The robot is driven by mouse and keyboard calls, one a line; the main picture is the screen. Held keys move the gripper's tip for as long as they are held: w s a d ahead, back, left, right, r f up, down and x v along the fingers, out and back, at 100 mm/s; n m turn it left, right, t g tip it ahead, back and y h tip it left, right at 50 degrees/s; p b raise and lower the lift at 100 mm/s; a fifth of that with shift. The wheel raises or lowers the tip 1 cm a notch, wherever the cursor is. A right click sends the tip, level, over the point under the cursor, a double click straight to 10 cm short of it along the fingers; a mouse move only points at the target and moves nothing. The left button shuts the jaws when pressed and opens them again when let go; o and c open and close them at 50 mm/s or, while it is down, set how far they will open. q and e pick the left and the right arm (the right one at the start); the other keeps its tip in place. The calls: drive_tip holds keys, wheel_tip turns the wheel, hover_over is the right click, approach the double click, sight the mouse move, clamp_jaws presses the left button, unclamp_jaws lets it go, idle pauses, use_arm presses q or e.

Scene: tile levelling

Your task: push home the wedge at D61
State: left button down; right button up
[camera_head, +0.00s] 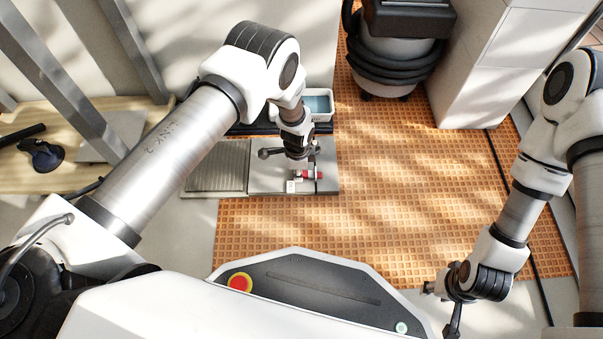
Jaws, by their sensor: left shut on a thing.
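My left gripper (303,168) reaches down over the grey tiles (264,165) at the middle top. It is shut on a small red thing (318,174) close above the tile's right part. I cannot tell whether this red thing is a wedge or a tool. A small white piece (292,186) with a marking too small to read sits just left of and below it. No label D61 can be read, and the gripper hides part of the spot. My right gripper (437,308) is at the lower right, open and empty, far from the tiles.
Orange waffle-patterned matting (400,200) covers the floor right of the tiles and is mostly clear. A blue-lined tub (319,103) stands behind my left gripper. A vacuum-like canister (385,62) and white cabinet (490,75) stand at the back. A wooden bench (75,178) is at left.

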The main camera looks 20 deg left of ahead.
use_arm(q)
drive_tip(key=shift+d+f, duration=0.3)
drive_tip(key=shift+d, duration=0.6)
idle(0.7)
drive_tip(key=c, duration=1.2)
unclamp_jaws()
drive_tip(key=shift+o, duration=1.3)
drive_tip(key=shift+f, duration=0.1)
drive_tip(key=shift+w+r, duration=0.1)
drive_tip(key=shift+r, duration=0.1)
drive_tip(key=shift+r, duration=0.25)
wheel_tip(320, 180, up, 11)
drive_tip(key=shift+r, duration=0.2)
